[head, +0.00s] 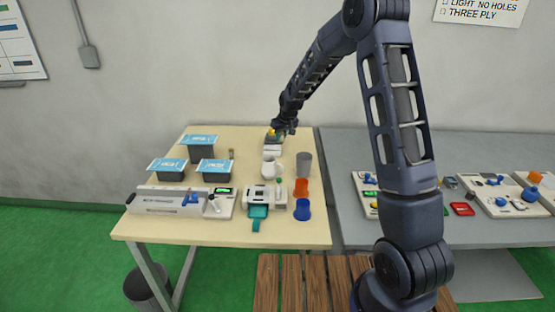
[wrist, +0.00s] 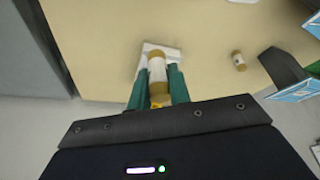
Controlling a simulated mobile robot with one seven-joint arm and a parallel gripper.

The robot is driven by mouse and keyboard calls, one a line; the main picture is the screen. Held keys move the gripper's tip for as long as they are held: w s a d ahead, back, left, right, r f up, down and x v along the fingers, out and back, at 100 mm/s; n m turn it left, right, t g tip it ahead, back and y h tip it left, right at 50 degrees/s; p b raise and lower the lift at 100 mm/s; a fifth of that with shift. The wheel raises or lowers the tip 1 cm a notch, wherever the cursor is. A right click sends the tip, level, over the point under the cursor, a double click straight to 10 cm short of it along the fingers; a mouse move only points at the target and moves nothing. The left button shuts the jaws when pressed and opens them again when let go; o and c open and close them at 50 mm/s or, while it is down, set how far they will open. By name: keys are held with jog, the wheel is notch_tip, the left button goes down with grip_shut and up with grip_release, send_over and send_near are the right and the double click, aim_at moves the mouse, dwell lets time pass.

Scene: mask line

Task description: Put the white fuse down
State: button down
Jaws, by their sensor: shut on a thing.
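My gripper (wrist: 157,86) is shut on the white fuse (wrist: 157,70), a white cylinder with brass-coloured ends, lying lengthwise between the teal fingers. Beneath the fuse is a small white block (wrist: 173,54), partly hidden by the fuse and fingers; I cannot tell whether the fuse touches it. In the head view, my gripper (head: 282,131) is at the far right part of the wooden table (head: 235,136), low over the top. The held fuse is too small there to make out clearly.
Several dark boxes with blue-and-white tops (head: 199,141) stand left.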

notch_tip(320, 180, down, 12)
jog(key=shift+r, duration=0.15)
dwell(0.4)
jog(key=c, duration=1.3)
grip_release()
